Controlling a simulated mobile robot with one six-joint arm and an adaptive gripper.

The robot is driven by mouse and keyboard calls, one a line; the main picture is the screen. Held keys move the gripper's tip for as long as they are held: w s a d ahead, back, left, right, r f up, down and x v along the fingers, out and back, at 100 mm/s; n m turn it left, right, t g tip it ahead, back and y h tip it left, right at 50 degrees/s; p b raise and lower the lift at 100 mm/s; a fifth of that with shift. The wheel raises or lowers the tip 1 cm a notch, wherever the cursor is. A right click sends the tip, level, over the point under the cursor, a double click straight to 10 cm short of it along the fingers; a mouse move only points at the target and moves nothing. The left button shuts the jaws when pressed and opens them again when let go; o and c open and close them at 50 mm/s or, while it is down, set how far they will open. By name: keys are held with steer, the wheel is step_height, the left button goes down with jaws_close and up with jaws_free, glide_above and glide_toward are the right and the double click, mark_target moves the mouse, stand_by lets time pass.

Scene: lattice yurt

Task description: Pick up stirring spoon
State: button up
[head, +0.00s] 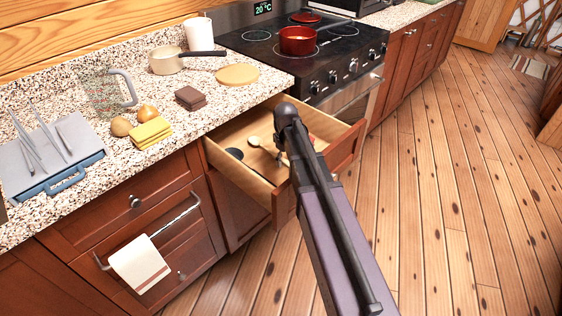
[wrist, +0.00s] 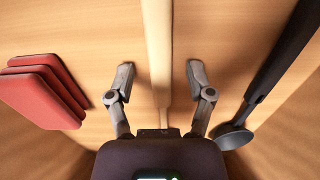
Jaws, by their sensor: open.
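A pale wooden stirring spoon (head: 254,141) lies in the open drawer, its bowl end showing left of my arm in the head view. In the wrist view its light handle (wrist: 158,40) runs from the top edge down between the two fingers. My gripper (wrist: 159,75) is open and points down into the drawer, one finger on each side of the handle with a gap on both sides. Whether the fingers reach down to handle level is hard to tell. In the head view my arm hides most of the gripper and part of the spoon.
The open drawer (head: 236,176) also holds a black ladle (wrist: 232,135) right of the gripper and stacked red pieces (wrist: 45,88) on the left in the wrist view. Drawer walls stand close around. The counter (head: 215,103) above is cluttered; the floor (head: 440,200) is clear.

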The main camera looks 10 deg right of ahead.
steer(key=shift+c, duration=0.2)
stand_by(0.3)
jaws_close()
steer(key=shift+r, duration=0.2)
step_height(320, 180, up, 10)
steer(key=p, duration=1)
steer(key=shift+f, duration=0.15)
stand_by(0.6)
